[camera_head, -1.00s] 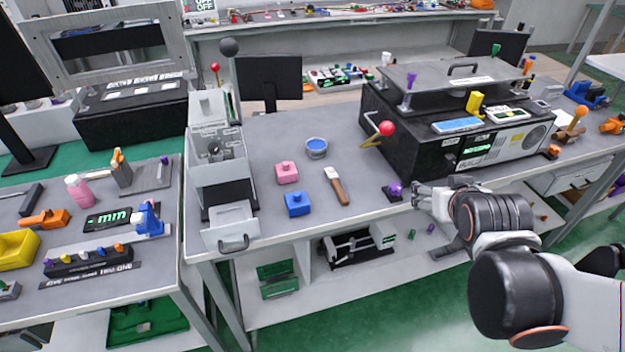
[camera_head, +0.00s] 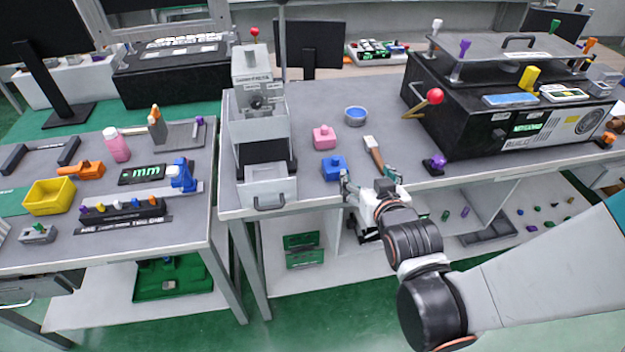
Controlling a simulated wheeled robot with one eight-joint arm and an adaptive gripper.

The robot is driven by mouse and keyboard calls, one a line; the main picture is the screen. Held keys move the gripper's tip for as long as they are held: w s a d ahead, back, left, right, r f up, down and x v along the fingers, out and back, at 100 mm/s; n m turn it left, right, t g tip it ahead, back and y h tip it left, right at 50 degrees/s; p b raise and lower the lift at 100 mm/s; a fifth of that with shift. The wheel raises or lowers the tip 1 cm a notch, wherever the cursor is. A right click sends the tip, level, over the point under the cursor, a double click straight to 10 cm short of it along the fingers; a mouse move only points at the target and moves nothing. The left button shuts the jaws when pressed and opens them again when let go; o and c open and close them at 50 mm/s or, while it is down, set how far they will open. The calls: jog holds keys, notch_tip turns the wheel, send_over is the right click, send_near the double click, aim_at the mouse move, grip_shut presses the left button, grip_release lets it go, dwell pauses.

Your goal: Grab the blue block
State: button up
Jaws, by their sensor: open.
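The blue block (camera_head: 333,168) sits on the grey table near its front edge, with a small knob on top. A pink block (camera_head: 324,137) of like shape stands just behind it. My gripper (camera_head: 359,181) is at the table's front edge, just right of and in front of the blue block. Its fingers are open and empty. A small gap seems to show between the nearer finger and the block, but I cannot tell whether they touch.
A brush with a brown handle (camera_head: 374,153) lies right of the blue block, close to my gripper. A grey machine (camera_head: 262,130) stands left, and a black box with a red-knobbed lever (camera_head: 470,110) stands right.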

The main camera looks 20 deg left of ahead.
jog(key=s+a+y, duration=0.1)
jog(key=s+a, duration=0.1)
jog(key=s, duration=0.2)
send_near(336, 165)
jog(key=shift+n, duration=0.3)
jog(key=x, duration=0.4)
jog(key=shift+w, duration=0.35)
jog(key=shift+f+x, duration=0.2)
jog(key=shift+x, duration=2.35)
jog(key=shift+s, duration=0.15)
jog(key=c, duration=1.3)
